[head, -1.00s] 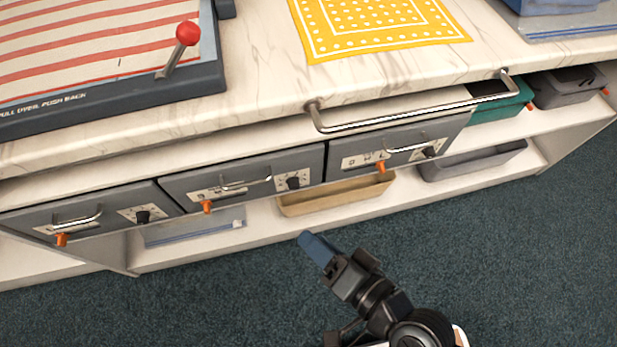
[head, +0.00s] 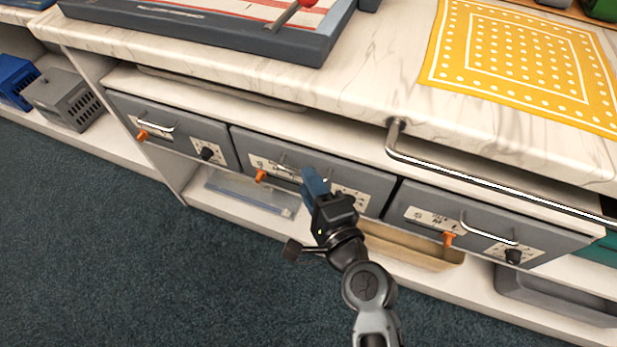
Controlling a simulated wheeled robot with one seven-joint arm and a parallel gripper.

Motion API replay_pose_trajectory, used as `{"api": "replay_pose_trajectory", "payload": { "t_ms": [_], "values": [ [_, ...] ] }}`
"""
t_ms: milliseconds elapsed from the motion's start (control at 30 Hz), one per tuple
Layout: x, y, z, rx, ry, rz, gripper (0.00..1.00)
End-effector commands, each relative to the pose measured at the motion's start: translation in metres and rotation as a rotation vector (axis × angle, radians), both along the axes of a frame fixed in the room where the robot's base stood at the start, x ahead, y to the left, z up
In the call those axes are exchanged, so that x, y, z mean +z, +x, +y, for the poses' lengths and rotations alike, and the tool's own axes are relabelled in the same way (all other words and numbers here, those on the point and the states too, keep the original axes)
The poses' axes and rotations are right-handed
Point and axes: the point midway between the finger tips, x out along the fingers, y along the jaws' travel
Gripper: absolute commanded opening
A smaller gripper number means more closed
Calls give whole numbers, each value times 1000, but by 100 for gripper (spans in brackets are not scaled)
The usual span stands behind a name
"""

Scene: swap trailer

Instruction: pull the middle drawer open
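The middle drawer (head: 375,182) is a grey front between two similar drawers under the marble-look counter. It looks shut, level with its neighbours. It bears a white label plate, an orange tab (head: 261,175) at its left and a metal handle (head: 283,165), of which only the left part shows. My gripper (head: 313,181), with blue fingers, is in front of this drawer and overlaps the right part of the handle in the head view. Whether the fingers touch or surround the handle is hidden, and their opening cannot be made out.
The left drawer (head: 180,133) and right drawer (head: 480,228) look shut, each with a handle and orange tab. A metal rail (head: 470,180) juts from the counter edge at the right. A tan tray (head: 415,249) lies on the shelf below. Carpet in front is clear.

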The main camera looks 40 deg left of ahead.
Motion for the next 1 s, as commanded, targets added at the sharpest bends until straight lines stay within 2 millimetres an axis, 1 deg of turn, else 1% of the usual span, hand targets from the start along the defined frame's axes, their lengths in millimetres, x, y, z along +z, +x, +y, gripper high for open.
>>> {"api": "replay_pose_trajectory", "payload": {
  "t_ms": [33,100,200,533,900,1000],
  "values": [
    [-1,4,6,1,0,-1,37],
    [-3,7,12,0,-1,-2,37],
    [-3,11,18,0,-1,-2,37],
    [-4,12,20,-1,-2,-1,36],
    [-4,12,20,-1,-2,-1,1],
    [-4,12,20,-1,-2,-1,0]
  ]
}}
